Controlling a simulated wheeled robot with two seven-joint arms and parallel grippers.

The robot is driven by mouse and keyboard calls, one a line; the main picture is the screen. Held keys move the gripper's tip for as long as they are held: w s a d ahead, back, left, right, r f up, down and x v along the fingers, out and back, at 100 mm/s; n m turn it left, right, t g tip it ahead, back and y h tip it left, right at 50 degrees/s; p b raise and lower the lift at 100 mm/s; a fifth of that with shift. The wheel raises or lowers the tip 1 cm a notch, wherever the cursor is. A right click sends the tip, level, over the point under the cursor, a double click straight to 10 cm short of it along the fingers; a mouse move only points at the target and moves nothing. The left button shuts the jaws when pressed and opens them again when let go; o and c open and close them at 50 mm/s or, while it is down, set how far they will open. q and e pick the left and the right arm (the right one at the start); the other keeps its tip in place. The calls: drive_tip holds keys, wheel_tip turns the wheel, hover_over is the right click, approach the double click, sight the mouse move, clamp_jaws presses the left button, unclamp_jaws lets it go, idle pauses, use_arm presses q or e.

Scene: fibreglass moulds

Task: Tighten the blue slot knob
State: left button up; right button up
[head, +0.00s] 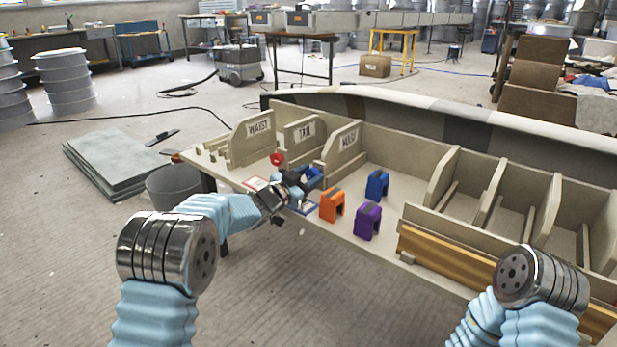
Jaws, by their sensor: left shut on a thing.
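My left gripper (291,186) reaches in from the left over the bench's front edge and is shut at a blue part (313,177), which I take to be the blue slot knob. The gripper covers much of this part, so its shape and how far it is turned cannot be told. A blue-edged marking (304,209) lies on the bench just below the gripper. A red knob (277,159) stands to the left behind the gripper, near a red-edged marking (255,183). My right gripper is not in view; only part of that arm shows at lower right.
Orange (327,208), purple (367,223) and blue (376,187) blocks stand on the bench (400,178) right of my left gripper. Labelled upright panels (341,147) rise behind it. Wooden dividers (543,208) fill the right side. Clear bench top lies behind the blocks.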

use_arm(q)
drive_tip(key=shift+f+m+b, duration=0.2)
drive_tip(key=shift+m+b, duration=0.85)
drive_tip(key=shift+m, duration=0.05)
drive_tip(key=shift+m+b, duration=0.45)
drive_tip(key=shift+m, duration=0.25)
drive_tip(key=shift+r+m, duration=0.1)
drive_tip(key=shift+m, duration=0.6)
drive_tip(key=shift+m+b, duration=0.3)
drive_tip(key=shift+m, duration=0.6)
drive_tip(key=o, duration=1.1)
drive_tip(key=shift+c, duration=0.2)
